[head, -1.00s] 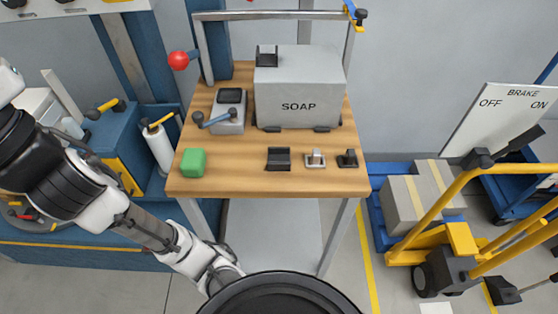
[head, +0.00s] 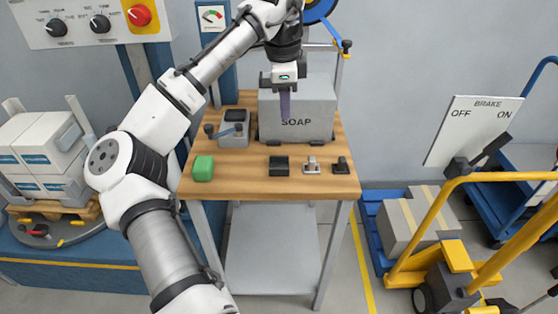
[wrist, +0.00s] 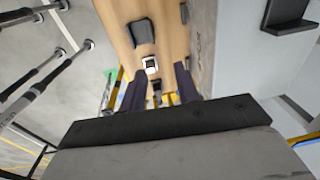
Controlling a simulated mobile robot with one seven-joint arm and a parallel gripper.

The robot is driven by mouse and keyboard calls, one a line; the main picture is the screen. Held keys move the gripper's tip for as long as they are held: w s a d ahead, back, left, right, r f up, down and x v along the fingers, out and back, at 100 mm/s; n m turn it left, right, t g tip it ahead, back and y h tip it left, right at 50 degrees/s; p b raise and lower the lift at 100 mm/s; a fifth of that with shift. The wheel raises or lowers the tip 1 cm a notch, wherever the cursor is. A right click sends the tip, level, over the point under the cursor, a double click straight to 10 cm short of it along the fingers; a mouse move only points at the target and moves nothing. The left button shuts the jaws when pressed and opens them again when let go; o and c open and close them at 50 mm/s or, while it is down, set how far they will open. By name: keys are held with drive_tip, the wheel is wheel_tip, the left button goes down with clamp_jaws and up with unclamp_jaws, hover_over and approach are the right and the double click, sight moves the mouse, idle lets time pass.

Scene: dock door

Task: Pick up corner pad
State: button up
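On the front of the wooden bench lie a wide black angled piece (head: 279,165), a light grey clip (head: 311,165) and a smaller black clip (head: 341,166). The wide black piece looks most like the corner pad, but no label confirms it. My gripper (head: 285,116) points down in front of the soap dispenser, above the bench and apart from these pieces. In the wrist view my gripper (wrist: 158,80) has its two dark fingers spread with nothing held. The wide black piece (wrist: 142,32) and the light grey clip (wrist: 150,65) show beyond the fingertips.
A grey SOAP box (head: 297,110) stands behind my gripper. A small grey device with a blue lever (head: 233,133) and a green block (head: 203,168) are on the left of the wooden bench (head: 240,187). A yellow-handled trolley (head: 455,250) stands at right.

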drive_tip(key=s+a+f, duration=0.1)
hover_over(279, 156)
drive_tip(key=shift+g+y, duration=0.3)
drive_tip(key=shift+g, duration=0.1)
drive_tip(key=f, duration=0.7)
drive_tip(key=shift+s+d+f, duration=0.1)
drive_tip(key=shift+s+f, duration=0.1)
drive_tip(key=shift+f, duration=0.05)
drive_tip(key=shift+w+f+p, duration=0.2)
drive_tip(key=shift+f+p, duration=0.6)
drive_tip(key=shift+f, duration=2.1)
clamp_jaws()
